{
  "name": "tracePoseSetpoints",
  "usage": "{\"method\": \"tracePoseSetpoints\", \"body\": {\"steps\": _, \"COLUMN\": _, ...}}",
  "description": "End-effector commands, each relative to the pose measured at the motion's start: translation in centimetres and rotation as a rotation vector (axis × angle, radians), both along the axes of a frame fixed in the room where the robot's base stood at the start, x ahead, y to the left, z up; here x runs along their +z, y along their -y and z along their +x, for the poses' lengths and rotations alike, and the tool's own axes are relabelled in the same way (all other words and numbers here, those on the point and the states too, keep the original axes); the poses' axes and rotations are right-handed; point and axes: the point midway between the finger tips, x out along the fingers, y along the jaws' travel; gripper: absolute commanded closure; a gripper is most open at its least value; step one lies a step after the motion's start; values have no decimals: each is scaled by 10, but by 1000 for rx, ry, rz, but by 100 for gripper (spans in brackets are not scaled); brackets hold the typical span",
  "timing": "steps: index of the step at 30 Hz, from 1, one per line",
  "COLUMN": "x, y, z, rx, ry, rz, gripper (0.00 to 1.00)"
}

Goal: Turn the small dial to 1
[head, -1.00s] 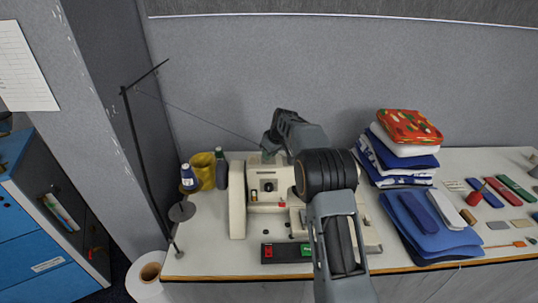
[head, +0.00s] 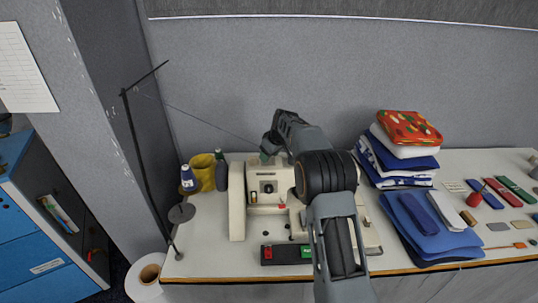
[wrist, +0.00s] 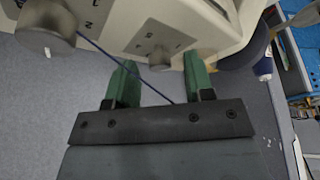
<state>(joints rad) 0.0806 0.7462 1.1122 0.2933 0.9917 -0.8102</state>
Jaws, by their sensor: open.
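The small dial (wrist: 160,58) is a grey round knob on a cream panel with printed marks around it; I cannot read its setting. In the wrist view my gripper (wrist: 161,66) is open, with one green finger on each side of the small dial. I cannot tell whether either finger touches it. A larger grey dial (wrist: 45,28) with its own marks sits to the left. In the head view the cream sewing machine (head: 237,200) stands on the table, and my gripper (head: 268,156) is at its far upper side. The small dial cannot be made out there.
A blue thread (wrist: 110,55) crosses the wrist view by the left finger. Folded cloths (head: 398,180) and a blue pad (head: 430,240) lie right.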

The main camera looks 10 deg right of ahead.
Motion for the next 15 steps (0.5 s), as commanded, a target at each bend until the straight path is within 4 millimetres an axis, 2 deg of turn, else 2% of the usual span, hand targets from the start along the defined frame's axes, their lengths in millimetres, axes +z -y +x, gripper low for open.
{"method": "tracePoseSetpoints", "body": {"steps": 8, "x": 6, "y": 2, "z": -2, "rx": 0, "ry": 1, "rz": 0, "gripper": 52}}
{"method": "tracePoseSetpoints", "body": {"steps": 11, "x": 19, "y": 5, "z": -6, "rx": -1, "ry": 3, "rz": -1, "gripper": 52}}
{"method": "tracePoseSetpoints", "body": {"steps": 15, "x": 45, "y": 12, "z": -15, "rx": -2, "ry": 5, "rz": -1, "gripper": 52}}
